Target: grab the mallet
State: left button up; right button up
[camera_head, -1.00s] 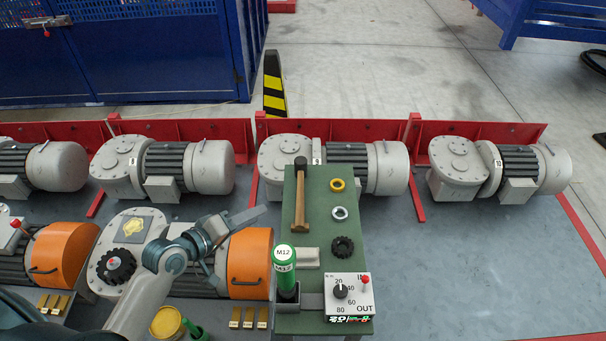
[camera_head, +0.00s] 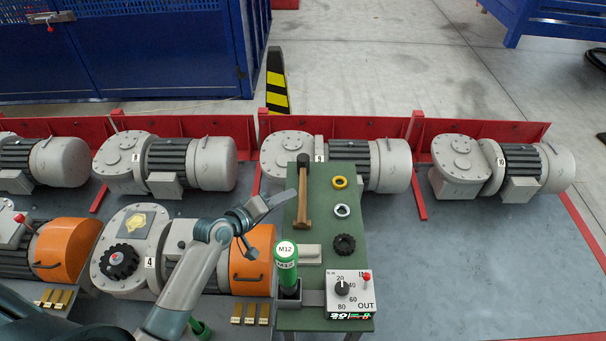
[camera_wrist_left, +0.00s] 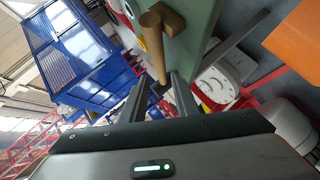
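The mallet lies on the green board (camera_head: 322,195), with its dark head (camera_head: 304,161) at the far end and its wooden handle (camera_head: 302,205) running towards me. My left gripper (camera_head: 293,194) is at the left edge of the board, beside the handle. In the left wrist view the left gripper (camera_wrist_left: 162,80) is open, with a finger on each side of the picture of the wooden handle (camera_wrist_left: 153,48). I cannot tell whether the handle lies between the fingers or just beyond them. My right gripper is not in view.
The board also carries a yellow ring (camera_head: 339,182), a metal nut (camera_head: 342,210), a black knob (camera_head: 344,244), a green M12 tool (camera_head: 286,265) and a control box (camera_head: 350,293). Grey motors (camera_head: 190,165) stand behind, and an orange motor (camera_head: 254,262) stands left of the board.

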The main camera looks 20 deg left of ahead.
aim_at(303, 190)
pick_arm(q)
jog(key=shift+w+d+f, duration=0.2)
jog(key=shift+w, duration=0.25)
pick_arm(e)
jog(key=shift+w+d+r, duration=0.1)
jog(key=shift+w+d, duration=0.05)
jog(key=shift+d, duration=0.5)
pick_arm(q)
jog(key=x, duration=0.4)
jog(key=shift+s+d+f, duration=0.15)
jog(key=shift+d, duration=0.15)
jog(key=shift+w+d+f, duration=0.15)
jog(key=shift+w+f, duration=0.1)
jog(key=shift+w, duration=0.2)
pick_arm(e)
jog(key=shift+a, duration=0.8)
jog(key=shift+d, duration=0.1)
pick_arm(q)
jog(key=shift+r, duration=0.1)
grip_shut()
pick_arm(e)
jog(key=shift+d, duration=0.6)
